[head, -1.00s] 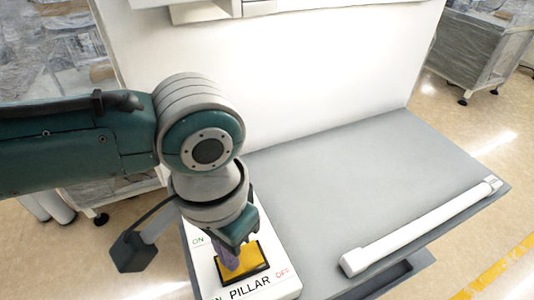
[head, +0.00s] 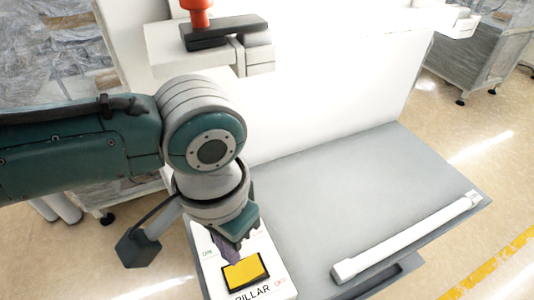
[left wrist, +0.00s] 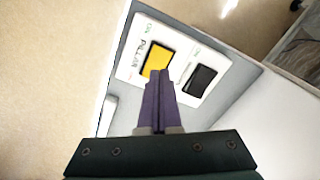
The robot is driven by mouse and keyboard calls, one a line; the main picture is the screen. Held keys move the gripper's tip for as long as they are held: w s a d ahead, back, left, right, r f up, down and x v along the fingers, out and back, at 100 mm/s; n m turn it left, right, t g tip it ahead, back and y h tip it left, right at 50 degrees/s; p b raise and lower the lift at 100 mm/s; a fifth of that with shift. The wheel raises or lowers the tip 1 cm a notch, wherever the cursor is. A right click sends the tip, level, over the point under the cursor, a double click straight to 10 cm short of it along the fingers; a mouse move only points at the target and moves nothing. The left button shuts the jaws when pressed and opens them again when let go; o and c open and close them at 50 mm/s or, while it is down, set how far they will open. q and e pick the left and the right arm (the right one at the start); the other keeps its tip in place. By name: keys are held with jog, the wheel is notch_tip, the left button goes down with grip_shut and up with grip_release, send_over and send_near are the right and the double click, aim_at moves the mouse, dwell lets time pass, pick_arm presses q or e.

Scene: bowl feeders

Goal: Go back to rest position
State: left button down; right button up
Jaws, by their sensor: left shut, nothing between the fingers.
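My left gripper (head: 228,248) has purple fingers pressed together, with nothing between them. It points down over a white switch panel (head: 278,270) lettered PILLAR, ON and OFF. Its tips are by the edge of the yellow switch (head: 246,272); I cannot tell whether they touch. In the left wrist view the fingers (left wrist: 162,78) stand in front of the panel (left wrist: 126,70), between the yellow switch (left wrist: 157,58) and a black switch (left wrist: 201,81). That black switch is hidden in the head view. My right gripper is in neither view.
The panel sits at the left end of a grey table (head: 330,190). A white bar (head: 405,240) lies along its front right edge. A white wall (head: 320,100) rises behind, with a red knob (head: 197,12) on a dark bracket (head: 220,33). The table middle is clear.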

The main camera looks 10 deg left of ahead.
pick_arm(q)
jog(key=shift+r, duration=0.25)
jog(key=s+d+r+h, duration=0.3)
jog(key=s+d, duration=0.4)
jog(key=s+a+r+n+t+y, duration=0.1)
jog(key=s+a+r+n+t, duration=0.15)
jog(key=a, duration=0.55)
jog(key=s+a+r+n+t+y, duration=0.1)
jog(key=s+a+r, duration=0.15)
jog(key=a, duration=0.55)
notch_tip(320, 180, up, 27)
jog(key=p, duration=2.6)
jog(key=shift+a+f+y, duration=0.15)
jog(key=shift+y, duration=0.25)
jog(key=shift+s, duration=0.1)
